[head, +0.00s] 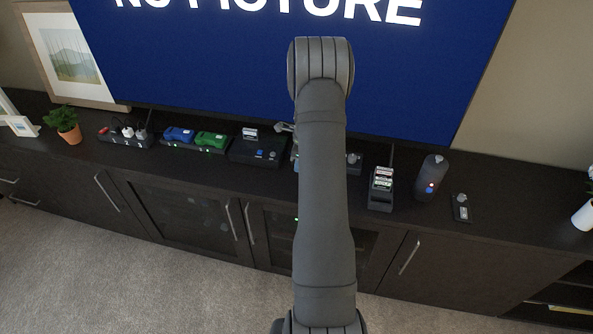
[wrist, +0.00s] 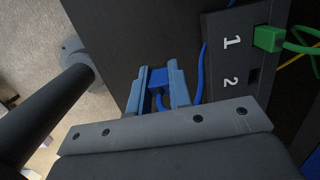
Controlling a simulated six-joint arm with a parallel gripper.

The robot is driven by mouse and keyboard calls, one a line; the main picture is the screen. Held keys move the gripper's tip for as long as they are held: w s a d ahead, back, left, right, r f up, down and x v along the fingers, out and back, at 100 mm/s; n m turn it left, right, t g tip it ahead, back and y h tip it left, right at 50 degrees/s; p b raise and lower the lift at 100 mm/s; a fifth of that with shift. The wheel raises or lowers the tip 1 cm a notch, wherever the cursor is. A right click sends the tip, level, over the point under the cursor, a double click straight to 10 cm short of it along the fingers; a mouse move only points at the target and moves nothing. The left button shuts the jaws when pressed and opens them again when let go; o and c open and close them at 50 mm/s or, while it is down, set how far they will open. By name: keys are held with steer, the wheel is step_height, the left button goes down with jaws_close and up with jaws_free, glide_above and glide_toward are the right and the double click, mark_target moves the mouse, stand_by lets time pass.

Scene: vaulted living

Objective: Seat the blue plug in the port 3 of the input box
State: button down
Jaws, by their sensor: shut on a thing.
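In the wrist view my gripper (wrist: 160,68) is shut on the blue plug (wrist: 158,78), which sits between the two blue-grey fingers. A blue cable bends from the plug. To its right is the dark input box (wrist: 219,28), with white labels 1 and 2. A green plug (wrist: 268,38) is in the port beside label 1. The port beside label 2 looks empty. The blue plug is left of the box and apart from it. Port 3 is not visible. In the head view my arm hides the gripper, the plug and most of the box.
On the dark cabinet (head: 510,218) stand a power strip (head: 125,140), blue (head: 179,134) and green (head: 211,139) devices, a black box (head: 256,150), a charger (head: 381,188) and a dark cylinder (head: 431,178). Green and yellow cables lie right of the input box. The screen (head: 220,70) rises behind.

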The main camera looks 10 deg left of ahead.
steer(key=shift+a+f, duration=0.3)
steer(key=shift+f, duration=1.85)
steer(key=shift+f, duration=0.1)
steer(key=c, duration=1.3)
jaws_free()
steer(key=r, duration=0.3)
steer(key=d+r, duration=0.1)
steer(key=r, duration=0.7)
steer(key=shift+d+r, duration=0.15)
steer(key=shift+d, duration=0.05)
steer(key=shift+o, duration=0.5)
steer(key=shift+r, duration=0.45)
